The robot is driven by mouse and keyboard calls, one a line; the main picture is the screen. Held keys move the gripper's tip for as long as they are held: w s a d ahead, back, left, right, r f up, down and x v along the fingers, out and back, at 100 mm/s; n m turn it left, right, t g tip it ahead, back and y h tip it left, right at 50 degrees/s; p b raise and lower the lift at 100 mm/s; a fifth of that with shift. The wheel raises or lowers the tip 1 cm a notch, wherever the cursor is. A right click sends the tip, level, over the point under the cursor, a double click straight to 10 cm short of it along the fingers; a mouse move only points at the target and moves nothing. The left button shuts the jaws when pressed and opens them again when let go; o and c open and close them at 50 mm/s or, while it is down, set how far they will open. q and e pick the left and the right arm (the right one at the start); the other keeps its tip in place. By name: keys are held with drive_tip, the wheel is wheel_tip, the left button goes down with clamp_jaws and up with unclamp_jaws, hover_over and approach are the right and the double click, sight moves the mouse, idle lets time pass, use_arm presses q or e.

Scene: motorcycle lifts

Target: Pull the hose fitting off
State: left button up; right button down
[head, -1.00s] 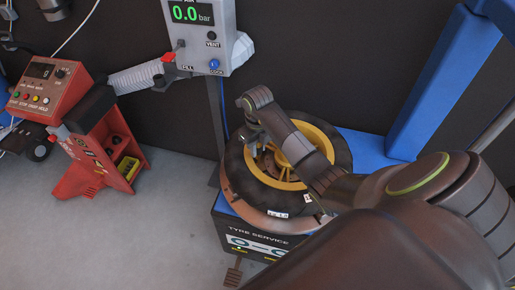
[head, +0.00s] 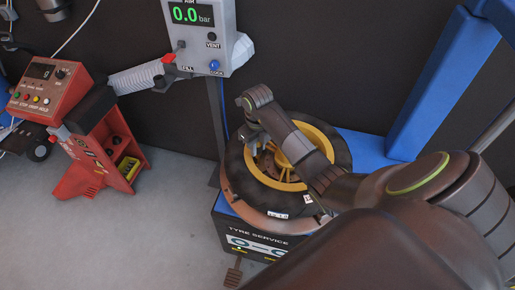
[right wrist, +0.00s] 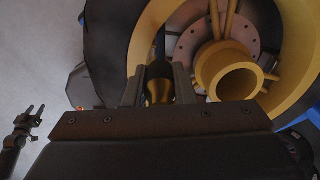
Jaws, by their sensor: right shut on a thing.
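A brass fitting (right wrist: 158,88) shows between the fingers of my right gripper (right wrist: 158,78) in the right wrist view. The gripper is shut on it. In the head view my right gripper (head: 256,146) reaches down inside the gold rim (head: 320,140) of a wheel with a black tyre (head: 342,158). The fitting is hidden there by the gripper and wrist. I cannot tell whether it still touches the valve. My left gripper (right wrist: 29,118) shows small at the left of the right wrist view, its fingers apart and empty.
The wheel lies flat on a tyre service machine (head: 262,240). A grey air gauge box (head: 205,40) reading 0.0 bar stands behind it, with a grey corrugated hose (head: 136,78). A red console (head: 45,88) stands at left. A blue post (head: 440,85) rises at right.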

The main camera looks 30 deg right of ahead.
drive_tip(key=shift+s+r, duration=0.1)
drive_tip(key=shift+r, duration=0.3)
drive_tip(key=shift+r+p, duration=0.2)
drive_tip(key=shift+p, duration=0.2)
drive_tip(key=shift+r, duration=0.1)
drive_tip(key=shift+r+p, duration=1.5)
drive_tip(key=shift+r, duration=0.4)
